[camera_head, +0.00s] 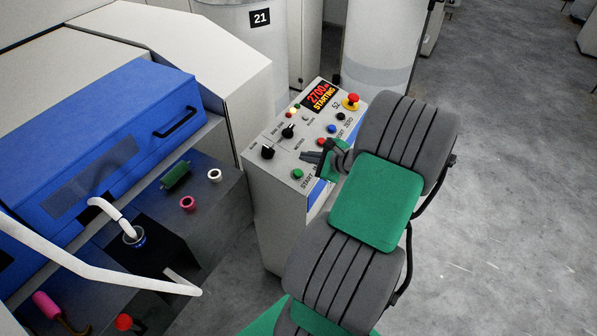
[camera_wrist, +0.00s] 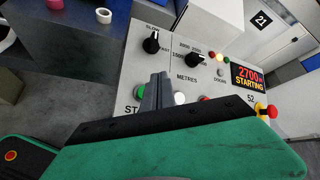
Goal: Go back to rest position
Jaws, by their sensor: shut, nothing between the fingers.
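My gripper (camera_head: 318,158) is shut and empty, with its fingers over the sloped face of the control panel (camera_head: 285,150), near the green start button (camera_head: 297,173). I cannot tell whether the fingertips touch the panel. In the wrist view the closed fingers (camera_wrist: 156,92) stand between the green button (camera_wrist: 140,93) and a white button (camera_wrist: 180,98). The panel's display (camera_head: 319,95) reads "2700" and "STARTING". Part of the panel's lower right is hidden behind my gripper and arm.
A red mushroom button on a yellow base (camera_head: 351,101) stands on the panel's far corner. White cans (camera_head: 250,45) stand behind. Grey floor (camera_head: 500,200) at right is clear.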

